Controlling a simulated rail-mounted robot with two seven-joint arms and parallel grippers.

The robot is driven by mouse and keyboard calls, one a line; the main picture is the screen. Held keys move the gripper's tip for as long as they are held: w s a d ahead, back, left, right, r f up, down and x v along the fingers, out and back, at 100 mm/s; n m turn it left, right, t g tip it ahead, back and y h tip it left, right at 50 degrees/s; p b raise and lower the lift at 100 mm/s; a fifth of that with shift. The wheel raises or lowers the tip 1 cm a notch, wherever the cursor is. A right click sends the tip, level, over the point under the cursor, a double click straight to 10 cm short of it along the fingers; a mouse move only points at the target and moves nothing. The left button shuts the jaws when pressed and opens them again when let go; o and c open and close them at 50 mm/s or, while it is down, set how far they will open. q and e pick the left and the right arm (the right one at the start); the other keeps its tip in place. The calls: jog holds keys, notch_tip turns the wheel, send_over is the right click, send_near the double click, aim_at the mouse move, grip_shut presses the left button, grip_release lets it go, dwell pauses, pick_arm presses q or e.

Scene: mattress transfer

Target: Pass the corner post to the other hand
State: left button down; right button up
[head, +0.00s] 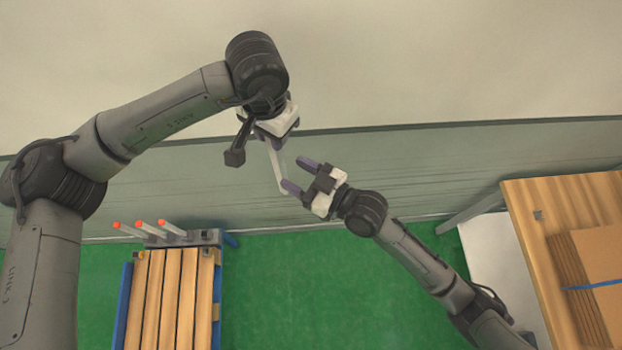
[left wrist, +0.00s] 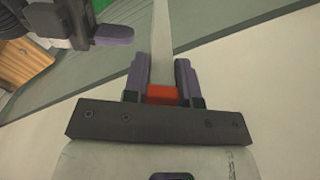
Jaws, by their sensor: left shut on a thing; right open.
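The corner post (head: 278,168) is a slim pale bar hanging down from my left gripper (head: 272,138), which is shut on it. In the left wrist view the post (left wrist: 161,45) runs away from the fingers, and its red end (left wrist: 162,93) sits between them. My right gripper (head: 298,175) is open, its fingers pointing up-left towards the post's lower part. One finger appears close to the post's lower end; I cannot tell whether they touch. A purple right finger (left wrist: 112,35) shows left of the post in the left wrist view.
A slatted wooden pallet with blue sides (head: 165,300) stands low at left. Several pale posts with orange tips (head: 140,226) lie at its far end. A wooden table (head: 545,215) with cardboard (head: 600,265) is at right. Green floor (head: 310,285) between them is clear.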

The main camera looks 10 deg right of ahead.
aim_at(272, 161)
jog(key=x, duration=0.8)
jog(key=shift+a, duration=0.1)
grip_shut()
pick_arm(q)
jog(key=c, duration=0.8)
grip_release()
